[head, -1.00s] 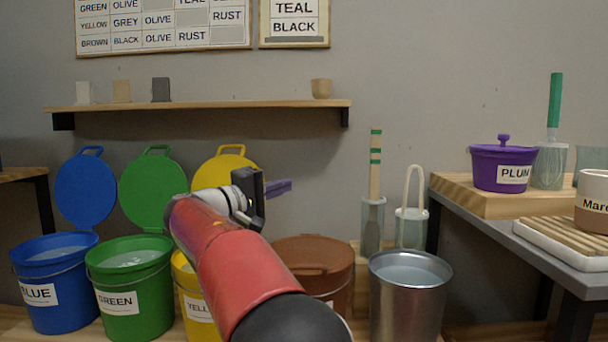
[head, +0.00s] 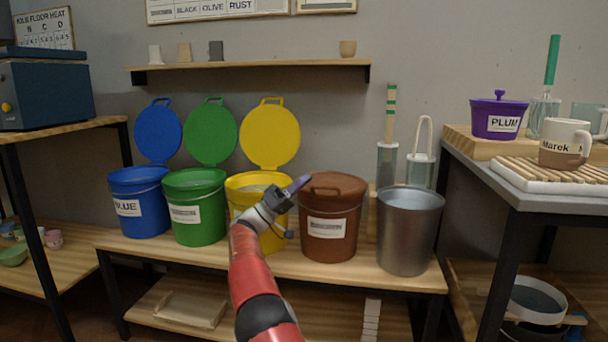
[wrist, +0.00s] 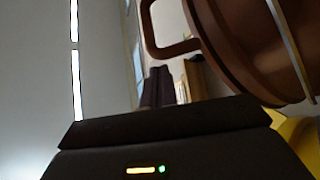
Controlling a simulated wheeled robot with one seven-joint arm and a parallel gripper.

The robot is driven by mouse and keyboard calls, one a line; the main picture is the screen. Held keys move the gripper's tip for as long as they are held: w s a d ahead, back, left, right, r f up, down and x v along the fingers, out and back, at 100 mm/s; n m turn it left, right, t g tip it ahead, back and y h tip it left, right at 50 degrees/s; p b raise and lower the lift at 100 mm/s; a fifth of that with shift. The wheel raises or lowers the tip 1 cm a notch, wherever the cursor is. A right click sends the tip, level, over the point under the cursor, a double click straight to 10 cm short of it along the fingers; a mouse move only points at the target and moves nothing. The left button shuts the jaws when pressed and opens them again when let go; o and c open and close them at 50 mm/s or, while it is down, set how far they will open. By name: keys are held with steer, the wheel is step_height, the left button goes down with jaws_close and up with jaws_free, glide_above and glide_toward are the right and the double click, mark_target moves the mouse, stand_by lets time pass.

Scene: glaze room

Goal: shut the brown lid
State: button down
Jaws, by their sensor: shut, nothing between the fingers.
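The brown bucket (head: 330,234) stands on the bench between the yellow bucket and a metal pail. Its brown lid (head: 345,182) lies flat across the top, with its loop handle toward the left front. My gripper (head: 298,185) is shut and empty, just left of the lid's edge and in front of the yellow bucket. In the wrist view the lid's handle (wrist: 149,28) and rim fill the upper right, close to my shut fingers (wrist: 157,87). I cannot tell whether the fingers touch the lid.
The blue (head: 140,205), green (head: 195,210) and yellow (head: 245,187) buckets stand left with lids raised. The metal pail (head: 408,235) is close on the right. A wall shelf (head: 250,69) runs above. A grey table (head: 500,190) with mug and plum pot stands right.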

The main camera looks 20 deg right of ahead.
steer(key=shift+f+m+g, duration=0.7)
steer(key=shift+f+m, duration=0.1)
steer(key=shift+f, duration=0.1)
steer(key=shift+s, duration=0.1)
steer(key=shift+f, duration=0.1)
